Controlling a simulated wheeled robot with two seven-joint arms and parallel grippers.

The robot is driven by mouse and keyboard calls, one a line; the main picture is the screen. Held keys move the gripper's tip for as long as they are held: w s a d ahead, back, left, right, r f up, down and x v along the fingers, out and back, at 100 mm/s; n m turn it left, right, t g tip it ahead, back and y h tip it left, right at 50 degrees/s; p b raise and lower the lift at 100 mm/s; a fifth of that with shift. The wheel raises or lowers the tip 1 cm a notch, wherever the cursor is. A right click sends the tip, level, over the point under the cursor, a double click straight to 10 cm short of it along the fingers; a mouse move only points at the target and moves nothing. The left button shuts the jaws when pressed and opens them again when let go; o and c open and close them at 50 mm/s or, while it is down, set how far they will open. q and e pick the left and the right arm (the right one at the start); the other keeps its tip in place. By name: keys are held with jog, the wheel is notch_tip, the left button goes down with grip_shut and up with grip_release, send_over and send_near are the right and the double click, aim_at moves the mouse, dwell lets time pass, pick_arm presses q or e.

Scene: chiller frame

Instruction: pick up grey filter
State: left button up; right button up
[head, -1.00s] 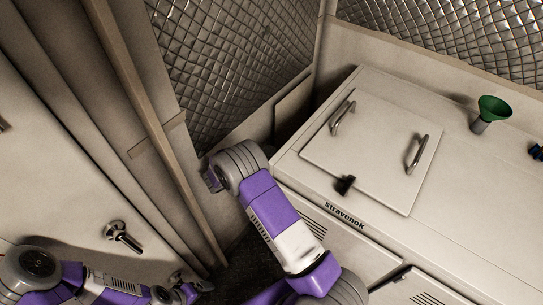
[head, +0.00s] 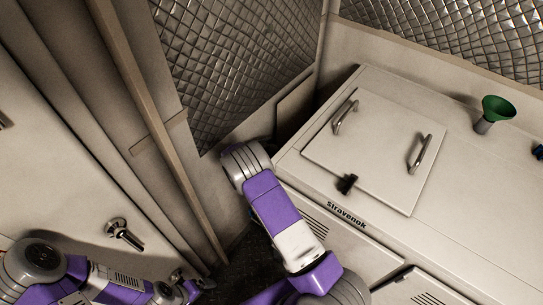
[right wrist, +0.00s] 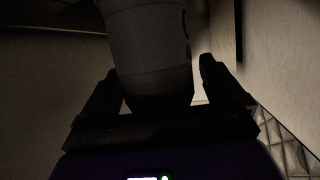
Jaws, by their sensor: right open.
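A large rounded grey body, which looks like the grey filter (right wrist: 148,45), fills the top middle of the dark right wrist view. My right gripper (right wrist: 160,68) is open there, with one finger on each side of the filter's lower end. A gap shows at the right finger; on the left I cannot tell touching from apart. In the head view the right arm's grey wrist (head: 244,163) reaches into the corner left of the chiller, and its fingers and the filter are hidden. My left arm (head: 120,283) is low at the left; its gripper's jaws are unclear.
The chiller (head: 460,200) stands at the right, with a two-handled lid (head: 375,150), a black latch (head: 347,184) and a green funnel (head: 495,109) on top. A quilted wall panel (head: 230,60) and a wooden post (head: 150,130) bound the narrow corner. A door handle (head: 124,234) sticks out at left.

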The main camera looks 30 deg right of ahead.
jog(key=shift+r, duration=0.1)
jog(key=c, duration=1.3)
